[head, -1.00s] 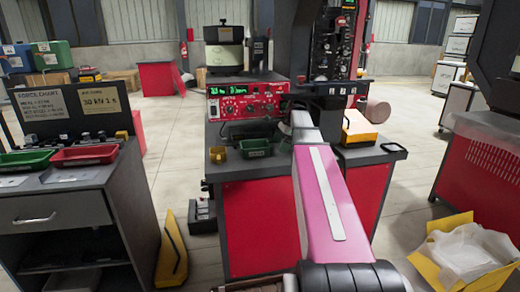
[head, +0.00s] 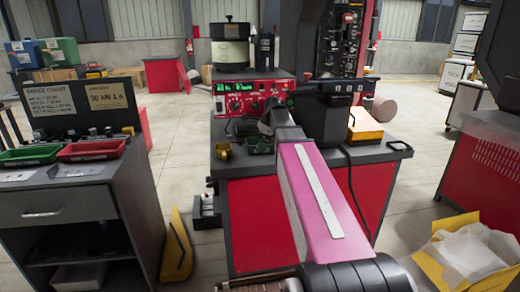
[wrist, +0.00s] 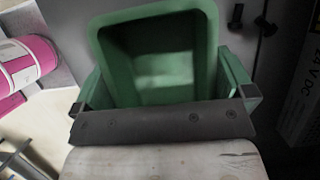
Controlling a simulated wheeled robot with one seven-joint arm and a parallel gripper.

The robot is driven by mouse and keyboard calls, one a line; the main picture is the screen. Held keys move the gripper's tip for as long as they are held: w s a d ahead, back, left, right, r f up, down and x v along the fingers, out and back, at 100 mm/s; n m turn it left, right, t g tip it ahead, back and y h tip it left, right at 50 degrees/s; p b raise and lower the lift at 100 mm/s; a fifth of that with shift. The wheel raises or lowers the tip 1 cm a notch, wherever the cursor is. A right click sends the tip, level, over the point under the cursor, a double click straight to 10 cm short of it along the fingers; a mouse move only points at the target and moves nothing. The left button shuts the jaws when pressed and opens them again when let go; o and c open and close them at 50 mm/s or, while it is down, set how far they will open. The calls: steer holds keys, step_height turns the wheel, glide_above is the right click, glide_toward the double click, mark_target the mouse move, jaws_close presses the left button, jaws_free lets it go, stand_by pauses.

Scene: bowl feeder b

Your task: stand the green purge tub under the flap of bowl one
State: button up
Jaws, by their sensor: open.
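The green purge tub (head: 262,147) sits on the dark top of the red bench, near its front edge, partly hidden by my gripper (head: 268,127). In the wrist view the tub (wrist: 155,65) fills the middle, open side up and apparently empty. My gripper (wrist: 163,100) is open and close to the tub; its dark ends show at either side of the tub's near part. I cannot tell whether they touch it. I cannot make out bowl one's flap.
A yellow cup (head: 223,151) stands just left of the tub. A red control unit (head: 245,100) with green digits is behind. A yellow-orange box (head: 366,126) is on the bench's right. A grey cabinet (head: 60,205) with green and red trays stands left.

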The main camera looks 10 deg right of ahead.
steer(key=shift+a+f, duration=0.1)
steer(key=shift+f, duration=0.45)
steer(key=shift+f, duration=0.2)
steer(key=c, duration=0.7)
